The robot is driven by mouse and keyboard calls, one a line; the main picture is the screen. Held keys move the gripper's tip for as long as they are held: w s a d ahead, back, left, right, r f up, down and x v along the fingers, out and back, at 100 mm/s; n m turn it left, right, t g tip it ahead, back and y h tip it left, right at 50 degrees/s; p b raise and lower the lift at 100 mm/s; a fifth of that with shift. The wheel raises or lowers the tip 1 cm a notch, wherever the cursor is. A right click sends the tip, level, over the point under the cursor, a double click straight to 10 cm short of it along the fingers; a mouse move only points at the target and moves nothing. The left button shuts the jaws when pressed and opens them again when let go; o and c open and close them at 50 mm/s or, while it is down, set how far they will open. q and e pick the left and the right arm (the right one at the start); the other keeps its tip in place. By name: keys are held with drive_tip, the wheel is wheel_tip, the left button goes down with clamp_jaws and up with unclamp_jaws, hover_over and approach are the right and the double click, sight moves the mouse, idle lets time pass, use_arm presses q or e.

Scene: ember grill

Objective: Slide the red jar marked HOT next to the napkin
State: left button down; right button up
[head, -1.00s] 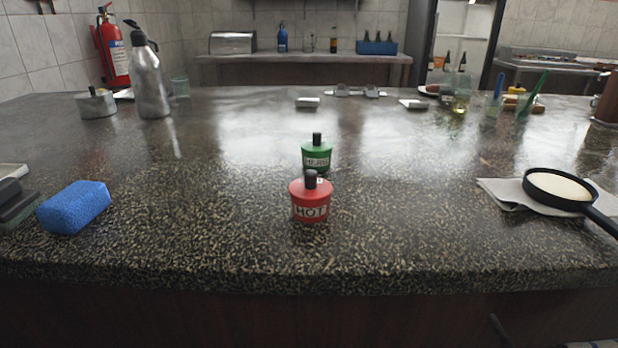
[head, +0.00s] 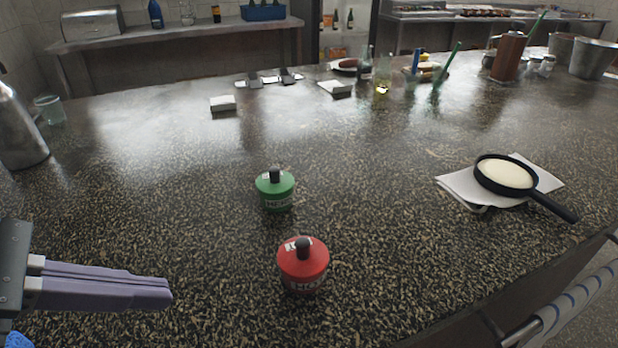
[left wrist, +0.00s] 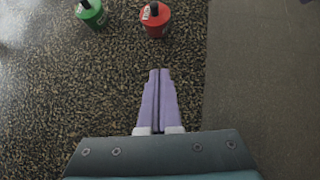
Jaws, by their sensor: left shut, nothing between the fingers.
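The red jar (head: 303,263) marked HOT stands upright near the counter's front edge in the head view. It also shows at the top of the left wrist view (left wrist: 156,22). The white napkin (head: 462,188) lies to its right, with a black pan of pale content on it. My left gripper (head: 170,295) is shut and empty, left of the red jar and apart from it. In the left wrist view its purple fingers (left wrist: 160,72) point toward the red jar with a gap between. My right gripper is not in view.
A green jar (head: 275,190) stands just behind the red jar. The pan (head: 506,175) has its handle pointing to the front right. The counter between the red jar and the napkin is clear. A striped towel (head: 575,310) hangs on a rail at the front right.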

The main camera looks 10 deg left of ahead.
sight(288, 286)
use_arm(q)
drive_tip(key=b+x, duration=0.1)
drive_tip(key=x, duration=0.9)
drive_tip(key=shift+s+d+f, duration=0.1)
drive_tip(key=shift+f, duration=0.15)
drive_tip(key=shift+w+d+r, duration=0.15)
drive_tip(key=shift+w+d, duration=0.7)
drive_tip(key=shift+w, duration=0.05)
drive_tip(key=shift+w+d, duration=0.45)
drive_tip(key=shift+w, duration=0.05)
